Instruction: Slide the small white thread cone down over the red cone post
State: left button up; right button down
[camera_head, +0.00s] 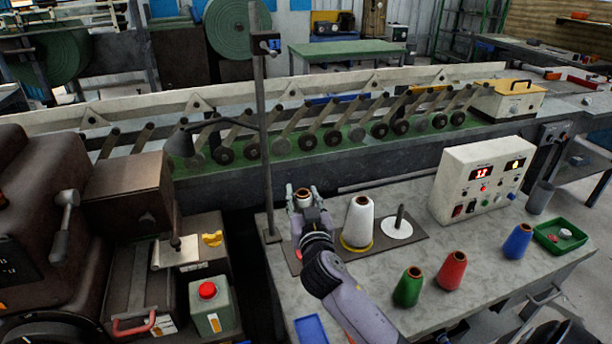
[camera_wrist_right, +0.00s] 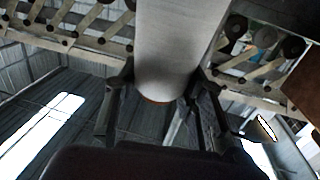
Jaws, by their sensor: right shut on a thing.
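My right gripper (camera_head: 303,200) is shut on the small white thread cone (camera_head: 304,192), whose brown top end shows between the fingers. In the right wrist view the white cone (camera_wrist_right: 172,45) stands between the two fingers (camera_wrist_right: 160,97), with a brown rim at its near end. The gripper is over the left end of a dark base plate (camera_head: 415,236) on the bench. My left gripper is not in view.
A larger white cone (camera_head: 359,222) stands on a yellow disc beside my gripper. A dark bare post (camera_head: 399,216) rises from a white disc. Green (camera_head: 408,287), red (camera_head: 451,271) and blue (camera_head: 518,241) cones stand in front. A tall metal pole (camera_head: 262,130) is close on the left.

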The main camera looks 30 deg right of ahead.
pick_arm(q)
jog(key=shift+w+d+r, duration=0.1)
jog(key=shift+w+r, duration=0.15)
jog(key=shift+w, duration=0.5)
pick_arm(e)
jog(key=shift+m+g+h, duration=0.4)
jog(key=shift+m+h, duration=0.3)
jog(key=shift+h, duration=0.1)
jog(key=d, duration=0.1)
jog(key=w+d+r, duration=0.1)
jog(key=d+r, duration=0.1)
jog(key=d, duration=0.1)
jog(key=shift+w+r, duration=0.25)
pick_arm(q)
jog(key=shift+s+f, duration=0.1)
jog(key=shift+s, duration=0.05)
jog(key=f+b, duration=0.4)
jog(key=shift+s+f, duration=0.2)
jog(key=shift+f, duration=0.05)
pick_arm(e)
notch_tip(320, 180, down, 5)
jog(key=shift+r, duration=0.2)
pick_arm(q)
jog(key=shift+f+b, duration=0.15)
jog(key=shift+b, duration=0.2)
